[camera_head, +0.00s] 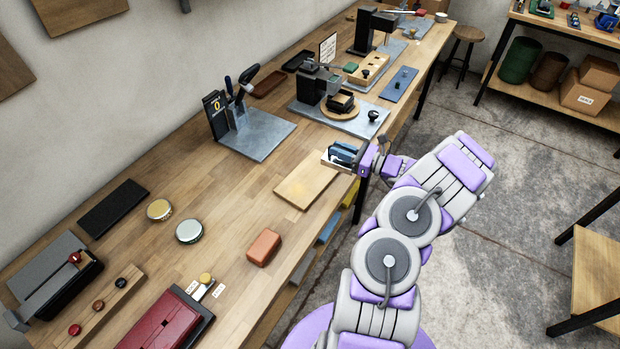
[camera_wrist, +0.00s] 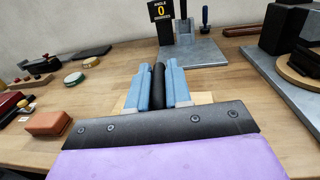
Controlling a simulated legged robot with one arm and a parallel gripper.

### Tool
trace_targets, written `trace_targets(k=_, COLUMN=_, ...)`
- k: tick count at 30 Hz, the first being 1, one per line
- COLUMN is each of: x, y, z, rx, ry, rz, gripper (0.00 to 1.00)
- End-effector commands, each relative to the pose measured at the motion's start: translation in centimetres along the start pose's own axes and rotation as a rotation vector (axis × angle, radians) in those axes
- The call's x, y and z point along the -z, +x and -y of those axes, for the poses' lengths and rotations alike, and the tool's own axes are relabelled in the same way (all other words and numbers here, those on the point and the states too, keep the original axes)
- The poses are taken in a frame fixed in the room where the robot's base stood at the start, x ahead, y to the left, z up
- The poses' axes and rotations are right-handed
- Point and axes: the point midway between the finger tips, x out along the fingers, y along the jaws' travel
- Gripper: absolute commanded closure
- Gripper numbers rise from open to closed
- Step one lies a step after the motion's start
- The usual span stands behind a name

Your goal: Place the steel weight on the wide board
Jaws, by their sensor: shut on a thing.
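My gripper (camera_head: 342,154) is over the far right end of the wide board (camera_head: 308,183), a pale flat wooden board lying near the front edge of the workbench. In the wrist view my gripper's blue fingers (camera_wrist: 159,75) are closed on a dark, rounded upright piece, the steel weight (camera_wrist: 159,92). The weight's lower end is hidden by my gripper, so I cannot tell whether it touches the board. The board shows only in part in the wrist view (camera_wrist: 203,98), behind and beside the fingers.
A grey metal plate with a black stand (camera_head: 262,135) is behind the board. A fixture with a round wooden disc (camera_head: 340,113) stands farther along the bench. An orange-brown block (camera_head: 264,247) and two round tins (camera_head: 189,231) lie nearer. Bare bench surrounds the board's left side.

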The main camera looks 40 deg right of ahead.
Motion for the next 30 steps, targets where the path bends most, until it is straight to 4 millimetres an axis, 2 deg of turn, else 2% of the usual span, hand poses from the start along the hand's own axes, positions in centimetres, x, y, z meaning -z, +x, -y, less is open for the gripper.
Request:
trace_targets(k=1, x=0.4, y=-1.6, z=0.8, rx=0.022, ry=0.0, rz=0.002, gripper=1.0)
trace_targets(k=6, x=1.6, y=-5.4, z=2.5, rx=0.067, ry=0.0, rz=-0.002, gripper=1.0)
trace_targets(k=9, x=2.0, y=-6.7, z=2.9, rx=0.082, ry=0.001, rz=-0.005, gripper=1.0)
trace_targets(k=12, x=2.2, y=-7.1, z=3.0, rx=0.088, ry=0.001, rz=-0.006, gripper=1.0)
trace_targets(k=17, x=2.4, y=-5.4, z=3.1, rx=0.086, ry=0.0, rz=-0.006, gripper=1.0)
trace_targets(k=30, x=3.5, y=3.0, z=4.6, rx=0.088, ry=0.002, rz=-0.006, gripper=1.0)
